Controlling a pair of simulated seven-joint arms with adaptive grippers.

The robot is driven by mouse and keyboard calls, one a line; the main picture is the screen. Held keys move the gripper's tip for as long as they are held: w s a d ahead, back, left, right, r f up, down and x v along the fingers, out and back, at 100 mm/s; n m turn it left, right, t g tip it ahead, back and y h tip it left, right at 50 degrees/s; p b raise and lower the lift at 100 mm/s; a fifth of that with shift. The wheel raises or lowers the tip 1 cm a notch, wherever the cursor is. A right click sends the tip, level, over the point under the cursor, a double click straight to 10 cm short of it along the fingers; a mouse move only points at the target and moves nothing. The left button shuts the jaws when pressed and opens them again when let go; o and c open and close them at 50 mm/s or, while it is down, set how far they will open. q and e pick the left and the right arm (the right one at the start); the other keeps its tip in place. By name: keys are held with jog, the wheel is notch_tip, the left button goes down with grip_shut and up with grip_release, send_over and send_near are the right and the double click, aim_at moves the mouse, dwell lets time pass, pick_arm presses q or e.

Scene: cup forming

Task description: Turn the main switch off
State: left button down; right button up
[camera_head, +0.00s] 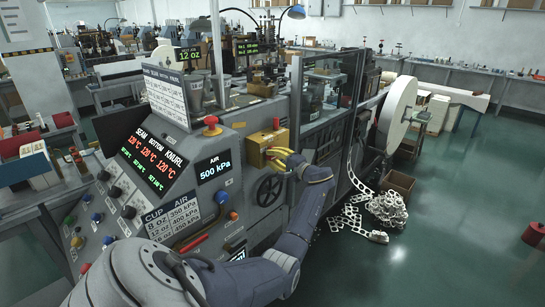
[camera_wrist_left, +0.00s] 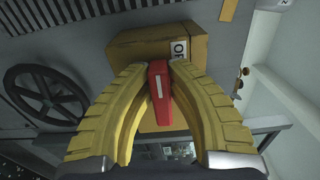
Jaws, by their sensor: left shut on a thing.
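The main switch is a yellow box (camera_head: 257,144) on the side of the grey machine. In the left wrist view the box (camera_wrist_left: 132,45) carries a red lever (camera_wrist_left: 159,88) with a white stripe and a partly covered label reading "OF" (camera_wrist_left: 179,50). My left gripper (camera_head: 281,156) has yellow fingers and is at the front of the box. In the left wrist view its fingers (camera_wrist_left: 159,68) are closed on both sides of the red lever. The fingers hide part of the box. My right gripper is not in view.
A black handwheel (camera_head: 269,190) is just below the switch box. A red knob (camera_head: 211,121) sits on top of the control panel, beside an air display (camera_head: 213,170) reading 500 kPa. A white reel (camera_head: 397,113) and scrap strip (camera_head: 385,209) are to the right. The green floor beyond is mostly clear.

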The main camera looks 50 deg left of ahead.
pick_arm(q)
jog(key=shift+n, duration=0.3)
dwell(0.4)
jog(key=c, duration=1.3)
grip_release()
jog(key=shift+d+f, duration=0.1)
jog(key=d, duration=0.4)
jog(key=w+d, duration=0.1)
jog(key=d, duration=0.6)
jog(key=shift+w+d, duration=0.25)
jog(key=shift+d, duration=0.1)
